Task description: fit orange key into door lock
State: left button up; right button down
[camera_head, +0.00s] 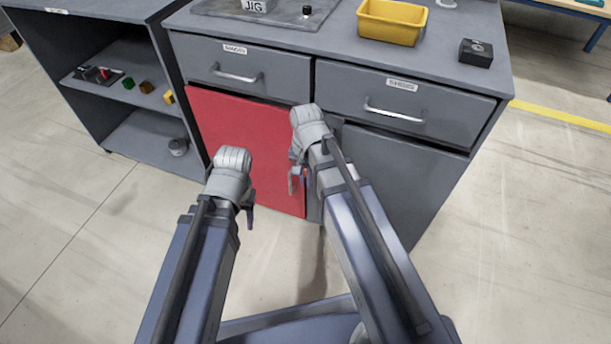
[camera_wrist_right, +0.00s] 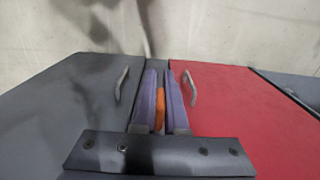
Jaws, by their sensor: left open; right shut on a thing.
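The orange key (camera_wrist_right: 160,108) is pinched between the purple fingers of my right gripper (camera_wrist_right: 162,97) in the right wrist view. A small bit of orange also shows at that gripper (camera_head: 300,177) in the head view. The gripper is in front of the red door (camera_head: 252,140), close to its right edge. I cannot tell whether the key touches anything. I cannot make out a lock; the gripper and arm cover part of that area. My left gripper (camera_head: 249,208) is open and empty, to the left of the right one, in front of the red door's lower left.
A grey door (camera_head: 385,175) stands right of the red door. Both doors have handles, the grey one's (camera_wrist_right: 121,85) and the red one's (camera_wrist_right: 189,88). Drawers with handles lie above. The worktop holds a yellow bin (camera_head: 392,22) and a black box (camera_head: 476,53). Open shelves stand left.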

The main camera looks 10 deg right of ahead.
jog(key=shift+r, duration=0.1)
jog(key=shift+w+d, duration=0.55)
jog(key=shift+w, duration=0.25)
jog(key=shift+w+d, duration=0.55)
jog(key=shift+w, duration=0.25)
jog(key=shift+w+d, duration=0.55)
jog(key=shift+w, duration=0.25)
jog(key=shift+w+d, duration=0.8)
jog(key=shift+w, duration=0.35)
dwell(4.3)
